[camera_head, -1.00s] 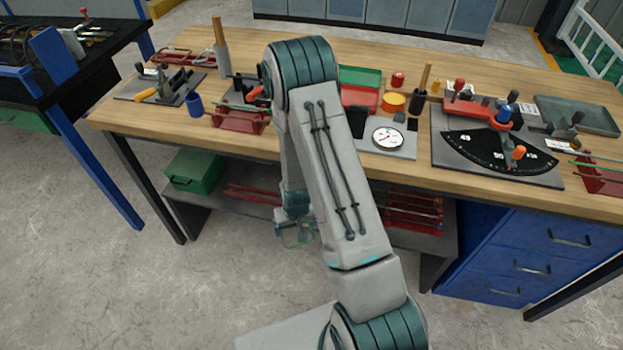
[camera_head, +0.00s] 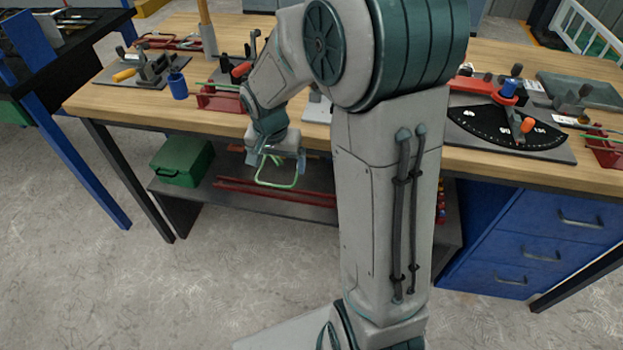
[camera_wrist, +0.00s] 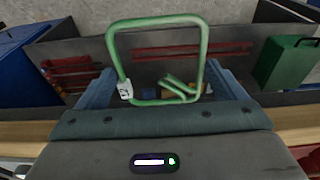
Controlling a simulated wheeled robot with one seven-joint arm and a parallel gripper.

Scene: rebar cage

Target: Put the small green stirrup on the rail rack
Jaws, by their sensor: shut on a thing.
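The small green stirrup (camera_head: 276,186), a bent wire loop, hangs from my gripper (camera_head: 276,158) in front of the bench's lower shelf. In the wrist view the stirrup (camera_wrist: 156,21) is a rounded square with crossed hooked ends and a small white tag at one corner. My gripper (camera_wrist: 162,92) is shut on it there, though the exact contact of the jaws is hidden. What looks like the rail rack, a pair of long red rails (camera_head: 300,197), lies on the lower shelf behind and below the stirrup. The rails (camera_wrist: 190,50) also show through the loop in the wrist view.
A green box (camera_head: 182,163) stands on the shelf, left of the rails. Blue drawers (camera_head: 550,250) are at the right. The wooden benchtop (camera_head: 130,105) overhangs the shelf and carries tools, a blue cup (camera_head: 178,86) and a black angle plate (camera_head: 510,130). The floor in front is clear.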

